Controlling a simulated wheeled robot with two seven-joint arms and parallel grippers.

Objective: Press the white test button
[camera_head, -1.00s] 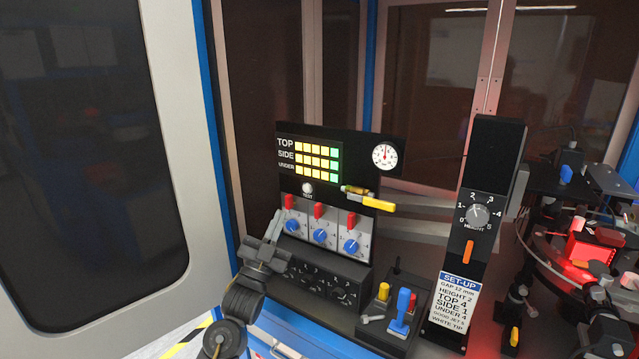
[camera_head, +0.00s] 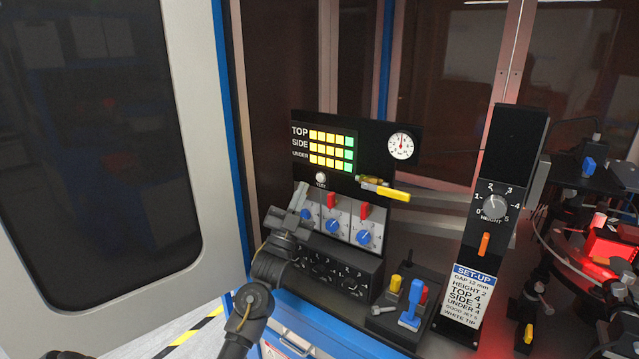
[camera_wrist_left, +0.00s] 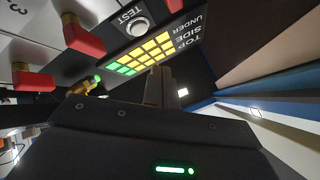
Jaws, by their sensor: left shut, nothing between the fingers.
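The white test button (camera_head: 321,177) is a small round button on the black panel, above its TEST label and below the light grid. It also shows in the left wrist view (camera_wrist_left: 138,26), at the top, with a pale ring around it. My left gripper (camera_head: 299,194) is shut and empty. Its fingers point up in front of the panel's left side, just below and left of the button. In the left wrist view its fingers (camera_wrist_left: 162,86) show apart from the button in the picture; the exact depth gap cannot be told.
The light grid (camera_head: 331,150) shows yellow and green. Red switches (camera_head: 364,210) and blue knobs (camera_head: 333,226) sit below the button. A yellow-handled lever (camera_head: 385,190) juts out to its right. The height column (camera_head: 506,150) stands farther right.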

